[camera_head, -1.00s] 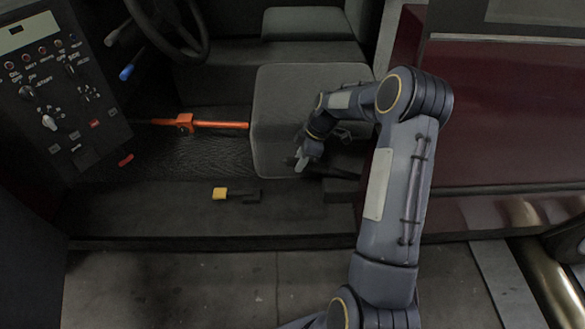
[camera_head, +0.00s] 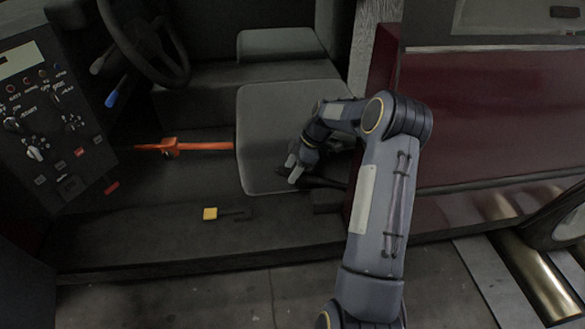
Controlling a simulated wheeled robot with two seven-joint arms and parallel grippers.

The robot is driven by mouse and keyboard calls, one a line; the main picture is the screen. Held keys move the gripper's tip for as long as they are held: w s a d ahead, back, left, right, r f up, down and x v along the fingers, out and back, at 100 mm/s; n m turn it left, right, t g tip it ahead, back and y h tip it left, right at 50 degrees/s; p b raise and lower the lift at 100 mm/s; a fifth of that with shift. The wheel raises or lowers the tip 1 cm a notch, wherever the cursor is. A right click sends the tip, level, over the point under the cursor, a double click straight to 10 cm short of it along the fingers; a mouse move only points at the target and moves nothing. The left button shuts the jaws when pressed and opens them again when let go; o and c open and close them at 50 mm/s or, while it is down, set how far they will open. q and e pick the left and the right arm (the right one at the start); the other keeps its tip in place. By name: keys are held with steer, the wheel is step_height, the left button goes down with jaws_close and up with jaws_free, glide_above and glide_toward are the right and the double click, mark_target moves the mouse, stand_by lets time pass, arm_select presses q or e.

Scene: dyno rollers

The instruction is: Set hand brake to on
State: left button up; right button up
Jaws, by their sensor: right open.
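My right arm reaches in from the bottom right, and its gripper (camera_head: 292,172) is at the near right corner of the grey seat (camera_head: 262,125). The gripper is open, with its fingers pointing left and down. A dark lever-like bar (camera_head: 322,181) lies just right of the fingers, beside the seat. It looks like the hand brake, but it is dim and partly behind my gripper. I cannot tell whether the fingers touch it or how it is set. My left gripper is not in view.
An orange bar (camera_head: 205,146) runs across the floor to the seat. A control panel (camera_head: 45,120) and steering wheel (camera_head: 145,40) are at left. A dark red body panel (camera_head: 490,115) stands at right.

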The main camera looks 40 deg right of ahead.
step_height(320, 180, up, 3)
steer(key=shift+p, duration=0.55)
steer(key=s+a+r+p, duration=0.1)
steer(key=s+a+r, duration=0.8)
steer(key=s+r, duration=0.1)
steer(key=shift+s+a+p, duration=0.15)
steer(key=shift+s+p, duration=0.15)
steer(key=shift+p, duration=0.05)
